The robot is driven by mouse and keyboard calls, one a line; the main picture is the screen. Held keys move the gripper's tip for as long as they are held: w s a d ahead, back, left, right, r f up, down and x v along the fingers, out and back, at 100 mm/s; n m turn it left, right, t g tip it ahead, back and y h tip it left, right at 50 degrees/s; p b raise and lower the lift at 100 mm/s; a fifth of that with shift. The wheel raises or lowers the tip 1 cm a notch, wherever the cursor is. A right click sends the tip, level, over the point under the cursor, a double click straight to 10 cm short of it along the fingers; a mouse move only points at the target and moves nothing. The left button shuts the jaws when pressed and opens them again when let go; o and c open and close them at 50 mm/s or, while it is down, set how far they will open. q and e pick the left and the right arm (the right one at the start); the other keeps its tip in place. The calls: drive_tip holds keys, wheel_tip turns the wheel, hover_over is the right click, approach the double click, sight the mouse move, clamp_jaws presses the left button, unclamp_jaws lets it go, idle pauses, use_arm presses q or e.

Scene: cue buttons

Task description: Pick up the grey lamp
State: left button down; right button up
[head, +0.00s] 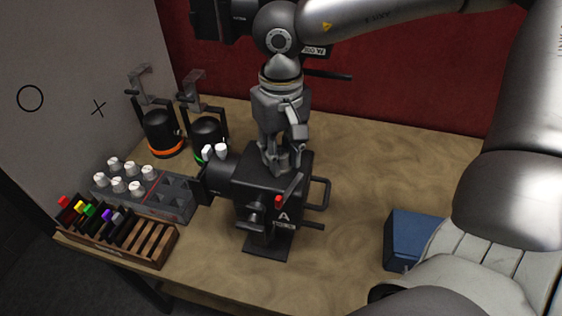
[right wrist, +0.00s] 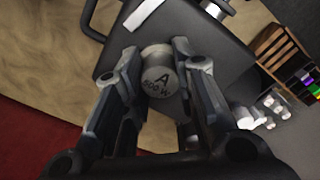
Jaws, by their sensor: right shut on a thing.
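The grey lamp (right wrist: 160,76) is a short cylinder with "A" and "800 W" on its end face. In the right wrist view it sits between the two fingers of my right gripper (right wrist: 150,72), which is shut on it. In the head view the right gripper (head: 280,166) points down at the top of a black housing (head: 268,195) marked "A", and the lamp is mostly hidden by the fingers. I cannot tell whether the lamp is still seated in the housing or just clear of it. My left gripper is not in view.
A grey tray (head: 176,206) with several pale-capped lamps and some empty sockets stands at the left. In front is a wooden rack (head: 150,246) of coloured-tab slides. Two black lamp heads (head: 160,133) stand behind. A blue box (head: 408,238) is at right; the right tabletop is mostly clear.

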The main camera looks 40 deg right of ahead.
wheel_tip(320, 180, up, 10)
drive_tip(key=shift+b, duration=1.2)
wheel_tip(320, 180, up, 7)
drive_tip(key=p, duration=0.6)
drive_tip(key=shift+r, duration=0.2)
idle(0.3)
